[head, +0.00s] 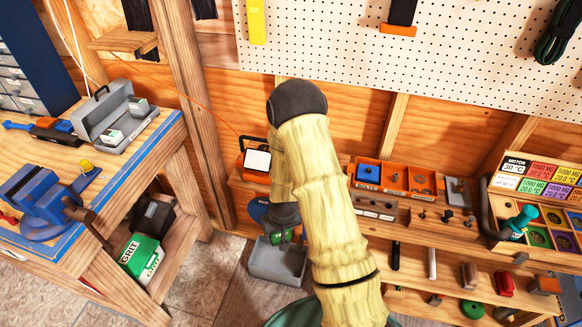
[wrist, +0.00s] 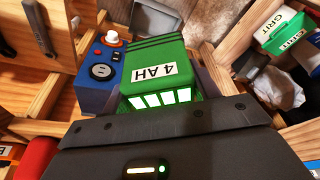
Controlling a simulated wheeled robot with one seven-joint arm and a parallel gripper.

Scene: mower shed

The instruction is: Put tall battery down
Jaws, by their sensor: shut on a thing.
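The tall battery is a green block labelled "4 AH" (wrist: 165,70), with lit pale-green bars on its near face in the wrist view. My gripper (wrist: 162,85) is shut on it, with dark fingers at its sides. In the head view my gripper (head: 284,225) is low behind my arm, and only a small bit of green (head: 284,237) shows at it. A blue unit (wrist: 103,72) with a dial and an orange-and-white knob stands just left of the battery in the wrist view. I cannot tell whether the battery touches anything below.
A grey open bin (head: 277,264) shows just below my gripper. The left workbench (head: 150,150) holds a vise (head: 42,200) and a grey toolbox (head: 115,115). A green GRIT box (head: 140,258) sits on its lower shelf. Orange trays (head: 395,180) and tools crowd the right shelves.

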